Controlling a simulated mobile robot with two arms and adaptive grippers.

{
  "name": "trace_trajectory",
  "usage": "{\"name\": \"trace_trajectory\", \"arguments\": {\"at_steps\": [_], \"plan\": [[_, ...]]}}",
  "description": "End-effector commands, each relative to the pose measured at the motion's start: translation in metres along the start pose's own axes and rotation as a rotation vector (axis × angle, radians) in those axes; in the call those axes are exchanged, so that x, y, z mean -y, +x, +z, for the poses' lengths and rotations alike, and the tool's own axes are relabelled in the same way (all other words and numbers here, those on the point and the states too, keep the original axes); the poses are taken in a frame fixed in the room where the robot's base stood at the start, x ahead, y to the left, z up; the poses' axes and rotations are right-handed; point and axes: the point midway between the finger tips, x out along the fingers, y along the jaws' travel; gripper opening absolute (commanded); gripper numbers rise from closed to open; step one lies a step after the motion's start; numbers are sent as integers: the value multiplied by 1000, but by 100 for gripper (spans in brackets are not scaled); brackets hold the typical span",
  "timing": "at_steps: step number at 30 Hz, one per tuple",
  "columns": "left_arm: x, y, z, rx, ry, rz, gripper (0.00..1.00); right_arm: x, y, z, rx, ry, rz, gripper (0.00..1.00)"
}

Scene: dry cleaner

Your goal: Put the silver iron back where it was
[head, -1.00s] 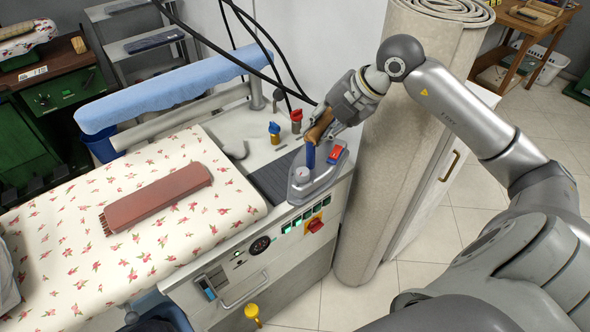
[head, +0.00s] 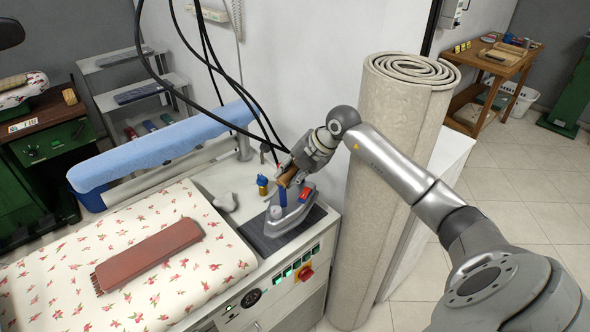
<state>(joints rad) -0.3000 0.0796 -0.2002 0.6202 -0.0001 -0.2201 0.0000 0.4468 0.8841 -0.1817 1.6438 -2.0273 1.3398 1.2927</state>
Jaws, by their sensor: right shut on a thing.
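The silver iron (head: 289,217) is at the right end of the ironing station, over the dark grey rest pad (head: 262,238). It has a brown handle, a blue part and a red part on top. My right gripper (head: 287,178) is shut on the iron's handle from above. The iron's base looks level and overlaps the pad; I cannot tell whether it touches the pad. My left gripper is not in view.
A red-brown brush (head: 148,256) lies on the floral ironing board (head: 60,268). A blue padded sleeve arm (head: 150,150) runs behind it. Black cables (head: 208,50) hang near my gripper. A rolled carpet (head: 375,190) stands close on the right.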

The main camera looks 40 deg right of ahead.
Motion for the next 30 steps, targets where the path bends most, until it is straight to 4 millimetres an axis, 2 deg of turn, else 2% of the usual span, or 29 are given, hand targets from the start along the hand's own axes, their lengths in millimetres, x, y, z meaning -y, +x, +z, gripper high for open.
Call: {"name": "trace_trajectory", "arguments": {"at_steps": [1,9,23,30], "plan": [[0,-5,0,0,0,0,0,-7,1,4,2,1,14,0],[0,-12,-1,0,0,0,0,-6,32,18,4,-1,17,0],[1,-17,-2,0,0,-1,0,-5,51,28,4,-1,16,0],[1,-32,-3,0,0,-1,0,9,72,27,3,-1,14,0]]}}
